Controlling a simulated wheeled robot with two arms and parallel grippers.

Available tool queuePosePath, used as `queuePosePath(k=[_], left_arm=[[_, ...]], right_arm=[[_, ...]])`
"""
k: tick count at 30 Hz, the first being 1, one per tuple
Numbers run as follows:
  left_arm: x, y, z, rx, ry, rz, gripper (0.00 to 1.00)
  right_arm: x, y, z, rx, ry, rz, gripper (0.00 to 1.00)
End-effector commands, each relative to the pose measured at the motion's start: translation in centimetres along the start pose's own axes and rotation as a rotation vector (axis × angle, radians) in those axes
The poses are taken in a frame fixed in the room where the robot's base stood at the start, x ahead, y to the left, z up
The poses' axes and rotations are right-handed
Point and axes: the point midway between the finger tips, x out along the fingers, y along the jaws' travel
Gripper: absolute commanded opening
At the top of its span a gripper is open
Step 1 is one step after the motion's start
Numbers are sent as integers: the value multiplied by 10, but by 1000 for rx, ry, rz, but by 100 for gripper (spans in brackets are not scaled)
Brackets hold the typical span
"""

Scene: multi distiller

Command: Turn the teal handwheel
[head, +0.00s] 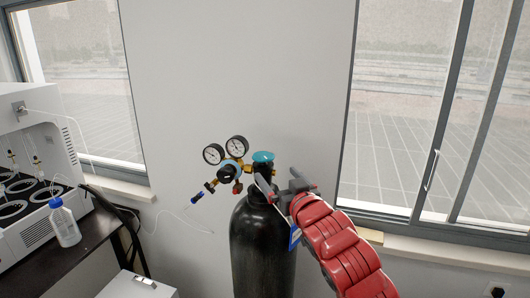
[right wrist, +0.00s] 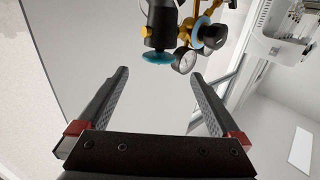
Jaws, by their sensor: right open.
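The teal handwheel (head: 263,157) sits on top of the valve of a tall black gas cylinder (head: 258,250) in the head view. In the right wrist view the handwheel (right wrist: 159,58) appears just beyond the fingertips, roughly between them, with the picture turned over. My right gripper (head: 273,184) reaches in from the right, near the cylinder's top and slightly below the handwheel in the picture. In the wrist view the gripper's two fingers (right wrist: 160,74) are wide apart with nothing between them. My left gripper is not in view.
A brass regulator (head: 226,172) with two round gauges (head: 237,146) joins the valve on the left. A white distiller (head: 35,165) and a white bottle (head: 65,223) stand on a dark table at the left. A plain wall is behind, with windows on both sides.

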Motion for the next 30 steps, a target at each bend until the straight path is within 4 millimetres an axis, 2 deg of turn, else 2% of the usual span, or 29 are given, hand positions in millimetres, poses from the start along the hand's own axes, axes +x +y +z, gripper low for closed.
queuePosePath(k=[6,15,21,30], left_arm=[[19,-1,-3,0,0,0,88],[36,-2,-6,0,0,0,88],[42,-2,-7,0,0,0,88],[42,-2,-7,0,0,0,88]], right_arm=[[38,-1,-2,4,-5,0,100],[79,0,-3,3,-2,0,100],[94,1,-2,2,0,1,100],[98,1,1,0,0,1,100]])
